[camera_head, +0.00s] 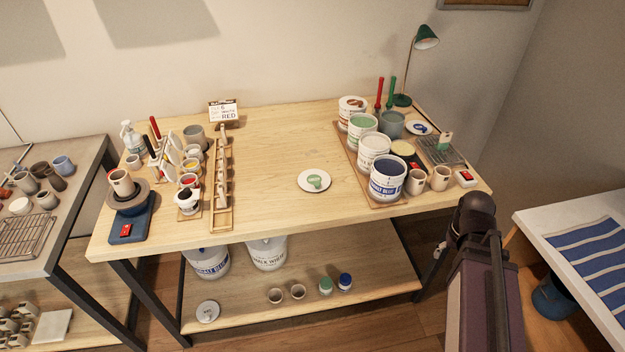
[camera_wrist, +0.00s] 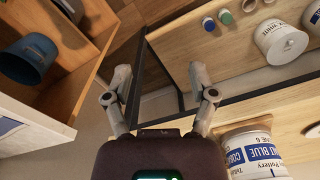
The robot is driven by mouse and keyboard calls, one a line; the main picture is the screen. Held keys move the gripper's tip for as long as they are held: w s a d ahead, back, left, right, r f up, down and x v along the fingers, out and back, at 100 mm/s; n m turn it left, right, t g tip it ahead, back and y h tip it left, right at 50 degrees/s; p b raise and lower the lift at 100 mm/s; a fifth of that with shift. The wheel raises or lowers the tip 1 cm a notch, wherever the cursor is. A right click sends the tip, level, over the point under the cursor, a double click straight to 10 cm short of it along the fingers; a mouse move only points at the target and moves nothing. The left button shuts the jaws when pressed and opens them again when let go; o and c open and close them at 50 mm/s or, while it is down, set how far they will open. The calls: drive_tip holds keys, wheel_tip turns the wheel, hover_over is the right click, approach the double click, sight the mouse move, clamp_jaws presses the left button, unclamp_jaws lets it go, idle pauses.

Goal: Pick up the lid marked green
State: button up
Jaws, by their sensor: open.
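A round white lid with a green mark (camera_head: 315,181) lies flat on the wooden table, near the middle and left of the paint buckets. Another white lid with a blue mark (camera_head: 418,128) lies at the back right, and a white lid with a dark mark (camera_head: 207,311) lies on the lower shelf. My gripper (camera_wrist: 160,75) is open and empty in the wrist view, its two fingers spread apart. In the head view my arm is off the table's front right corner, well right of the green-marked lid.
Several open paint buckets stand right of the lid, the blue one (camera_head: 388,179) nearest. A wooden rack (camera_head: 221,190) stands to its left. The table around the lid is clear. A white-topped bench (camera_head: 590,240) is at the right; the lower shelf (camera_head: 310,305) holds buckets and jars.

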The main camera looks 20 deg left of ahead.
drive_tip(key=w+a+r+n+p, duration=0.5)
drive_tip(key=w+a+n, duration=0.1)
drive_tip(key=a, duration=0.3)
drive_tip(key=w+a+r+n+p, duration=0.45)
drive_tip(key=w+a, duration=0.25)
drive_tip(key=a, duration=0.2)
drive_tip(key=w+a+r+n, duration=0.1)
drive_tip(key=a+n, duration=0.5)
drive_tip(key=a, duration=0.6)
drive_tip(key=w+a+r+n+p, duration=0.1)
drive_tip(key=a+n, duration=0.6)
drive_tip(key=a, duration=0.5)
drive_tip(key=shift+w+p, duration=0.3)
drive_tip(key=shift+w, duration=0.05)
drive_tip(key=shift+a+r, duration=0.1)
drive_tip(key=b, duration=0.9)
hover_over(316, 182)
wheel_tip(316, 182, down, 8)
drive_tip(key=shift+f, duration=0.25)
